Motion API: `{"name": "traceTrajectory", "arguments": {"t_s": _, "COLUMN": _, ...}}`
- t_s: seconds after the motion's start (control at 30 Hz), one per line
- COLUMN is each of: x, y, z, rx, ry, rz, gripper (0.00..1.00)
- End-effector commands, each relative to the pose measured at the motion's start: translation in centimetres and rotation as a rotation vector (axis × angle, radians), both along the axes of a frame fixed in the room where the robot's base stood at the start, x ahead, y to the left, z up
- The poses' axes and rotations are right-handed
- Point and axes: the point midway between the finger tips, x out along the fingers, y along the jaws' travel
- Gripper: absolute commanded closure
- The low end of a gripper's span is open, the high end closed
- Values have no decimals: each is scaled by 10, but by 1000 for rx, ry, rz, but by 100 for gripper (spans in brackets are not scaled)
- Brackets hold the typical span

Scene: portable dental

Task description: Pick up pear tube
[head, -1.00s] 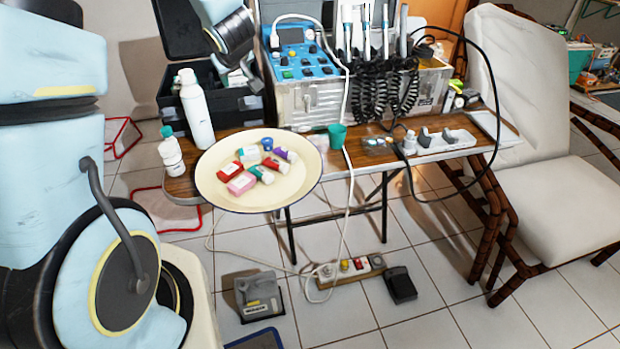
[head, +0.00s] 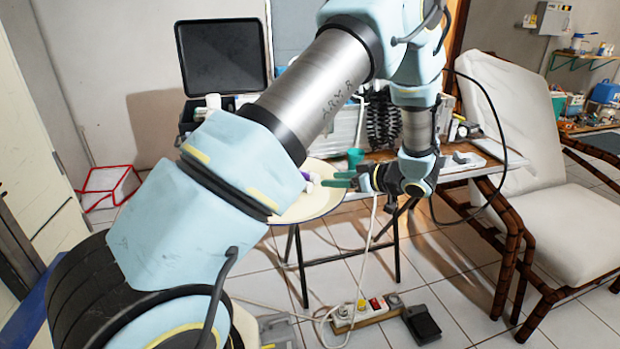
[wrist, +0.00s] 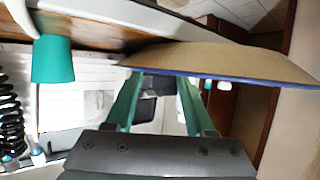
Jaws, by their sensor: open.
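The tubes lie in the cream plate (head: 312,207), which is mostly hidden behind my arm in the head view. One purple and white tube (head: 313,179) shows at its right side; I cannot tell which is the pear tube. My gripper (head: 338,180) is open, with its green fingers pointing left at the plate's right edge. In the wrist view, my gripper (wrist: 160,85) has its two fingers apart with nothing held between them. The plate's blue rim and underside (wrist: 225,62) cross just beyond the fingertips there. No tube shows in the wrist view.
A teal cup (head: 355,157) stands on the table near my gripper; it also shows upside down in the wrist view (wrist: 53,60). Coiled black cords (head: 383,120) hang behind my wrist. A white chair (head: 560,200) is at the right.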

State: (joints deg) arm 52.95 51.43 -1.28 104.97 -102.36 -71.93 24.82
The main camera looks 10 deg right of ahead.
Motion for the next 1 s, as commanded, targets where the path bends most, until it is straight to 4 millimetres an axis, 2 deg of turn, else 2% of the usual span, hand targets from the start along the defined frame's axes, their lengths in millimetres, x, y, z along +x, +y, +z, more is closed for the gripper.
{"name": "traceTrajectory", "arguments": {"t_s": 0.23, "x": 14, "y": 11, "z": -7, "rx": 1, "ry": 1, "rz": 0, "gripper": 46}}
{"name": "traceTrajectory", "arguments": {"t_s": 0.5, "x": 42, "y": 31, "z": -23, "rx": 0, "ry": 1, "rz": -1, "gripper": 46}}
{"name": "traceTrajectory", "arguments": {"t_s": 0.73, "x": 44, "y": 33, "z": -25, "rx": -2, "ry": 1, "rz": -3, "gripper": 46}}
{"name": "traceTrajectory", "arguments": {"t_s": 0.77, "x": 44, "y": 33, "z": -25, "rx": -2, "ry": 1, "rz": -3, "gripper": 47}}
{"name": "traceTrajectory", "arguments": {"t_s": 1.0, "x": 44, "y": 33, "z": -25, "rx": -2, "ry": 1, "rz": -3, "gripper": 74}}
